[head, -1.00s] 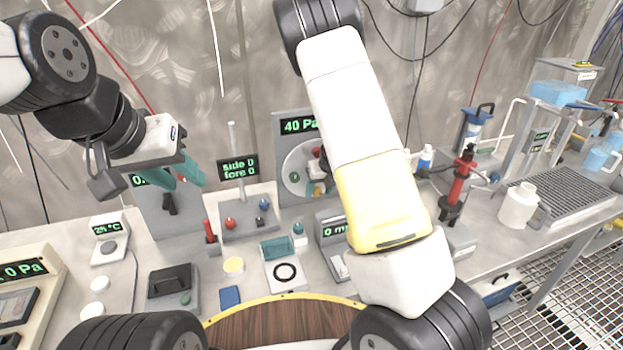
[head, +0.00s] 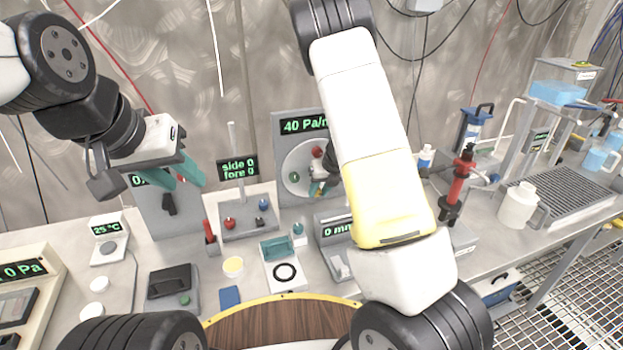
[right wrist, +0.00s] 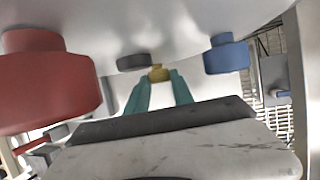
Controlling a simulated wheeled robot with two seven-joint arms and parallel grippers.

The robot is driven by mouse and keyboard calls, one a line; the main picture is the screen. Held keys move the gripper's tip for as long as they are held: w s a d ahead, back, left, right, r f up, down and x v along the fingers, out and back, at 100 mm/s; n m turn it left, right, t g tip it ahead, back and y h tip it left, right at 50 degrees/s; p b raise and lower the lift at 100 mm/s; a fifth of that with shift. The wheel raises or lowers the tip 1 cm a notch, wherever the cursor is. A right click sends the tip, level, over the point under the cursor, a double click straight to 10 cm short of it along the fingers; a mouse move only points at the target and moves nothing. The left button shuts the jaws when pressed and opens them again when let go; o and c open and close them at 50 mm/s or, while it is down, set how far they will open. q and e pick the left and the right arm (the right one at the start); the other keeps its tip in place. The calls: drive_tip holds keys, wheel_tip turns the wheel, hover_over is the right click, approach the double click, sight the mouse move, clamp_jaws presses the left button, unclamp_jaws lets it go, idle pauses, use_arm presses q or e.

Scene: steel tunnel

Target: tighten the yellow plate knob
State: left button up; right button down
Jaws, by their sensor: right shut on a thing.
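The yellow plate knob (right wrist: 158,73) shows in the right wrist view at the far end of my right gripper (right wrist: 158,84). The teal fingers are shut on it, one on each side. In the head view my right gripper (head: 320,187) is at the lower right of the round pale plate (head: 300,160), partly hidden by my right arm. The plate also carries a red knob (right wrist: 45,80), a dark knob (right wrist: 133,62) and a blue knob (right wrist: 227,53). My left gripper (head: 182,172) is open and empty, above the bench at left.
A display above the plate (head: 303,125) reads 40 Pa, its end covered by my arm. Left of it stands a post with a "side 0 fore 0" display (head: 238,166). Small devices crowd the bench. A red hand tool (head: 460,180) and white jug (head: 520,204) stand right.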

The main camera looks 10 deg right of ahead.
drive_tip(key=y, duration=0.1)
drive_tip(key=d+y, duration=0.1)
drive_tip(key=y, duration=0.1)
drive_tip(key=shift+f+m, duration=0.15)
drive_tip(key=shift+m, duration=0.15)
drive_tip(key=y, duration=0.3)
drive_tip(key=shift+w+d+f+m+g, duration=0.1)
drive_tip(key=shift+d+f+m+g, duration=0.1)
drive_tip(key=shift+m+g, duration=0.2)
drive_tip(key=y, duration=0.2)
drive_tip(key=m+y, duration=0.1)
drive_tip(key=shift+f+y, duration=0.25)
drive_tip(key=shift+y, duration=0.15)
drive_tip(key=shift+f+m+y, duration=0.15)
drive_tip(key=shift+m+y, duration=0.25)
drive_tip(key=shift+y, duration=1)
drive_tip(key=c, duration=1.1)
unclamp_jaws()
